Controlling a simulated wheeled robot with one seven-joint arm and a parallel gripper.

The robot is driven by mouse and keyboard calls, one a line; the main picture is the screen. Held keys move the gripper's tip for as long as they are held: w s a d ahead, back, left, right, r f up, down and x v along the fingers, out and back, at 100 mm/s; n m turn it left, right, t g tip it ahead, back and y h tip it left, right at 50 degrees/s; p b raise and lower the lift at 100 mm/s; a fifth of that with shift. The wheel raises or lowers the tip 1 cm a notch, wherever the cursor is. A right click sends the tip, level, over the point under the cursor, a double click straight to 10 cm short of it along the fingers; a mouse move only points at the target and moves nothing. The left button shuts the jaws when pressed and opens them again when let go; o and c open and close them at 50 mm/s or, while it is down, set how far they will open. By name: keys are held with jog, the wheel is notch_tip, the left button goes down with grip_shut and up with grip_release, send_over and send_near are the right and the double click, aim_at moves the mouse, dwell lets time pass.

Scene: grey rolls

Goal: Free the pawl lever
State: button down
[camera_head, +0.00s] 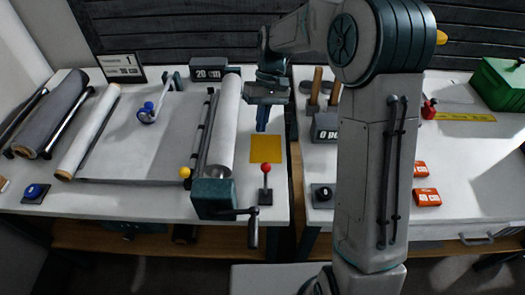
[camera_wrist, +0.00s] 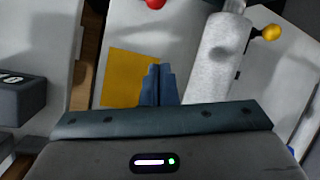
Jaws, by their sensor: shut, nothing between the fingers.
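A lever with a red knob (camera_head: 266,169) stands upright on a small dark base at the table's front, right of the crank housing (camera_head: 213,197). A lever with a yellow knob (camera_head: 185,172) sits at the housing's left. The frames do not label which one is the pawl lever. In the wrist view the red knob (camera_wrist: 153,3) is cut by the top edge and the yellow knob (camera_wrist: 271,32) is at upper right. My gripper (camera_head: 262,127) is shut and empty, pointing down near the yellow square (camera_head: 266,149), behind the red-knobbed lever. Its blue fingertips (camera_wrist: 158,72) touch neither lever.
A pale roll (camera_head: 226,125) runs back from the housing, left of my gripper. A crank handle (camera_head: 253,228) hangs at the front. A sheet (camera_head: 140,145), a blue-knobbed tool (camera_head: 147,113) and more rolls lie left. A gap separates the right-hand table.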

aim_at(266, 181)
jog(key=x, duration=1)
jog(key=shift+s+f, duration=0.1)
jog(key=shift+s+d+r+p, duration=0.3)
jog(key=shift+s+r+p, duration=0.1)
jog(key=shift+r, duration=0.1)
jog(key=shift+s+d+r+p, duration=0.25)
jog(key=shift+s+r, duration=0.2)
jog(key=shift+r, duration=0.1)
jog(key=shift+s+d+r, duration=0.2)
jog(key=shift+s+r, duration=0.05)
jog(key=shift+s, duration=0.15)
jog(key=shift+s+d+r, duration=0.1)
